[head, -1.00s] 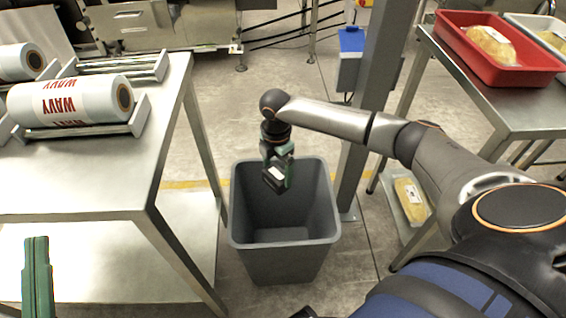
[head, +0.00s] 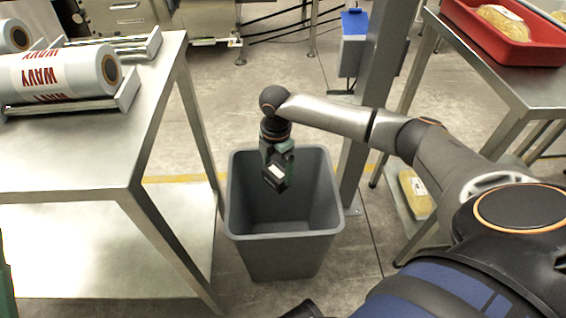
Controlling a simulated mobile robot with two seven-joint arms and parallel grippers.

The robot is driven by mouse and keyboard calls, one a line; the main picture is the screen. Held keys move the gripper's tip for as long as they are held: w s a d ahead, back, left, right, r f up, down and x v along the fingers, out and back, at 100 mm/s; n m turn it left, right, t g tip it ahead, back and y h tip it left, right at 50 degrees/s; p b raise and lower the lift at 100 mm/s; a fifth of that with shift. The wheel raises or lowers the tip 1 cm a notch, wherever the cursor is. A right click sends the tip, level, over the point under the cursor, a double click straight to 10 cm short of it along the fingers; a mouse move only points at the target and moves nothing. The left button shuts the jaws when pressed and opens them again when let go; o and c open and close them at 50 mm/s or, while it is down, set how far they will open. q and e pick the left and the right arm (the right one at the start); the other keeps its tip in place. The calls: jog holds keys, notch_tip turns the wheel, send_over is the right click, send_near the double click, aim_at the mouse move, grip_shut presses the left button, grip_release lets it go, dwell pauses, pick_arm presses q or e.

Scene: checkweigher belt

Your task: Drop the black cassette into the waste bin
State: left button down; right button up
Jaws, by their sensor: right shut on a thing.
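The grey waste bin (head: 284,242) stands on the floor in the middle of the head view, open at the top, and the part of its inside that shows looks empty. My right gripper (head: 279,172) points down over the bin's opening. It is shut on the black cassette (head: 273,183), a small dark block with a white label, which hangs over the opening. Part of the cassette is hidden by the fingers.
A steel table (head: 95,160) on the left carries printed film rolls (head: 58,76) in cradles. A grey post (head: 372,100) with a blue-topped box (head: 354,45) stands behind the bin. On the right, another table holds a red tray (head: 505,42) with a yellow pack.

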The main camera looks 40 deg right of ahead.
jog(key=o, duration=1.1)
pick_arm(q)
notch_tip(320, 180, up, 4)
jog(key=r+p, duration=0.1)
jog(key=p, duration=0.4)
jog(key=w+f+n+y, duration=0.2)
jog(key=w+f+y, duration=0.1)
jog(key=f+y, duration=0.1)
jog(key=shift+w+a+f+n+y, duration=0.15)
jog(key=shift+a+f+n+y, duration=0.15)
jog(key=shift+a+f+n, duration=0.2)
pick_arm(e)
notch_tip(320, 180, up, 12)
jog(key=shift+r, duration=0.25)
